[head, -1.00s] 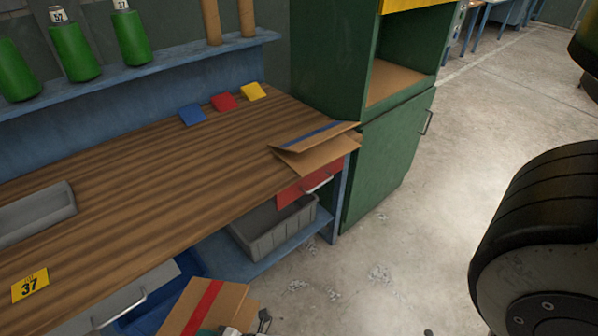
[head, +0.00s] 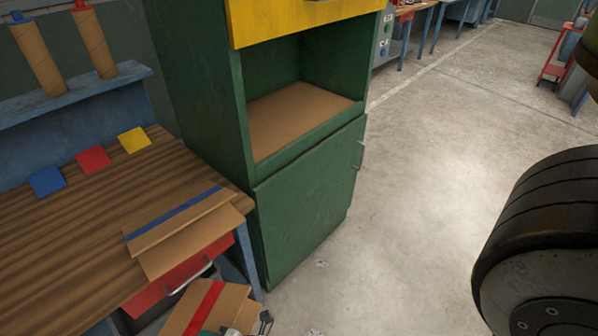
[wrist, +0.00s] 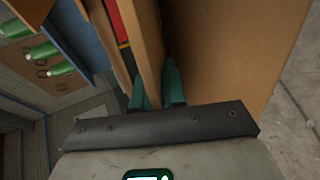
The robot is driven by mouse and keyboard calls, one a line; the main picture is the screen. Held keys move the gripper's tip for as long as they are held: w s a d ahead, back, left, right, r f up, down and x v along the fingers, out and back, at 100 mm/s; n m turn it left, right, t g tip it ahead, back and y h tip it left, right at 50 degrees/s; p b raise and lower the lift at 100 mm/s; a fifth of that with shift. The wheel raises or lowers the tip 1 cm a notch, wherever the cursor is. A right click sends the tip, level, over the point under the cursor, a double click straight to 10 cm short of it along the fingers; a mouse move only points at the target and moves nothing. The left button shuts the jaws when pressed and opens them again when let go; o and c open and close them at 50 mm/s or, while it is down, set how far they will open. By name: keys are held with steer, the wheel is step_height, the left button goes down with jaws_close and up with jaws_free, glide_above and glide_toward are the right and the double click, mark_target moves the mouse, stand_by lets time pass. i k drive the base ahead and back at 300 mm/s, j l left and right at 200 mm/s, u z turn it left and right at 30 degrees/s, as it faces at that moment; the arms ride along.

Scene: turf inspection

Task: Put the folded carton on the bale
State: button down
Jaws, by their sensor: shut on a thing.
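A folded brown carton with a red stripe (head: 208,303) is at the bottom of the head view. My gripper (wrist: 157,90) is shut on it, with teal fingers on either side of a brown panel in the wrist view. Another part of this carton (wrist: 235,45) fills the right of that view. A brown, flat-topped block (head: 298,112), which looks like the bale, sits inside the open chamber of a green cabinet-like machine (head: 310,200). The held carton is in front of and below that opening, apart from it. The block's sides are hidden.
A second folded carton with a blue stripe (head: 190,225) lies on the wooden bench (head: 60,240), overhanging its corner. Blue, red (head: 93,159) and yellow pads lie behind it. A black wheel-like object (head: 540,240) is at right. The concrete floor (head: 420,170) between is clear.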

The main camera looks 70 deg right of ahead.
mark_target(305, 102)
steer(key=k+l, duration=0.1)
steer(key=l, duration=0.3)
steer(key=k+l+z, duration=0.1)
steer(key=l, duration=0.3)
steer(key=k+l, duration=0.15)
steer(key=l, duration=0.3)
steer(key=k+l, duration=0.1)
steer(key=l, duration=0.3)
steer(key=k+l+z, duration=0.1)
steer(key=l, duration=0.35)
